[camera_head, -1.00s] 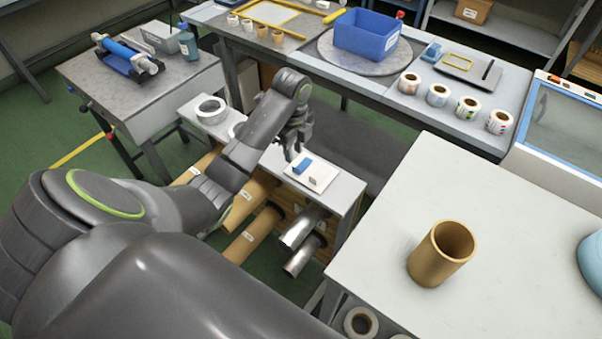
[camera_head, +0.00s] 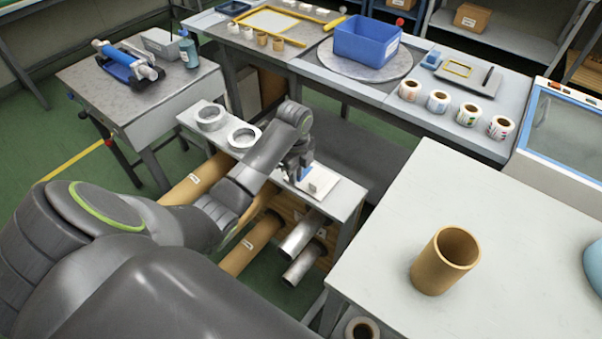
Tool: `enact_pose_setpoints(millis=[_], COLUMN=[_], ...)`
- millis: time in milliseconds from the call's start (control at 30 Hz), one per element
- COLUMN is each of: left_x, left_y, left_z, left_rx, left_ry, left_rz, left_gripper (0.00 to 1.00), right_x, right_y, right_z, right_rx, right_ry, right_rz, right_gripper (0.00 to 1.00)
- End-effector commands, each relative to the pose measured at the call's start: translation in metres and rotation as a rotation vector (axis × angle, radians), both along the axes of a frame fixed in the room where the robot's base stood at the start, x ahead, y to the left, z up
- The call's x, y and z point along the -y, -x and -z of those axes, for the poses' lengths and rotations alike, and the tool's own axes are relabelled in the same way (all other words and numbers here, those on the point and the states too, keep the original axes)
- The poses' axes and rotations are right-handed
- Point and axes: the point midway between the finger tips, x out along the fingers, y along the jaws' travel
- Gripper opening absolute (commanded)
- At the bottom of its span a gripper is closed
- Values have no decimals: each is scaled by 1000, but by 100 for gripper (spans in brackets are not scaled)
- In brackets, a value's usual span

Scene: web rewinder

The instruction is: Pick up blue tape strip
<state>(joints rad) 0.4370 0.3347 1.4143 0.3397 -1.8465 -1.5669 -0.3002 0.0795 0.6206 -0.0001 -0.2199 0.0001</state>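The blue tape strip (camera_head: 306,172) lies on a white plate (camera_head: 325,191) on the small low table, and only a small part of it shows. My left gripper (camera_head: 294,179) points down right beside the strip and covers part of it. The fingertips are small and dark here, and I cannot tell whether they are open or touch the strip. My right gripper is out of view.
White tape rolls (camera_head: 243,136) stand on the same low table (camera_head: 348,193). Cardboard tubes (camera_head: 250,246) and metal tubes (camera_head: 303,262) lie below it. A pale table (camera_head: 390,260) with a brown core (camera_head: 445,262) stands at the right. A blue bin (camera_head: 366,36) is at the back.

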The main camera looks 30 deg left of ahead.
Motion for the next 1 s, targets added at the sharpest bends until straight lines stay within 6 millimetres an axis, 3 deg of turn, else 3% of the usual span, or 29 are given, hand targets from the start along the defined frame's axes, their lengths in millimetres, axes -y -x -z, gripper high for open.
enact_pose_setpoints(millis=[133, 633, 867, 1000], left_x=[0, -1, -1, -1], left_y=[0, -1, -2, -1], left_z=[0, -7, -52, -84], left_rx=[0, 2, 7, 2], left_ry=[0, -2, -3, -1], left_rz=[0, 0, 1, 0], left_gripper=[0, 0, 0, 0], right_x=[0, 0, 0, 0], right_y=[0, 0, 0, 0], right_z=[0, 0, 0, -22], right_rx=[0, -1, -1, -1], right_ry=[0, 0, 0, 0], right_rz=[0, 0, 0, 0], right_gripper=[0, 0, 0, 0])
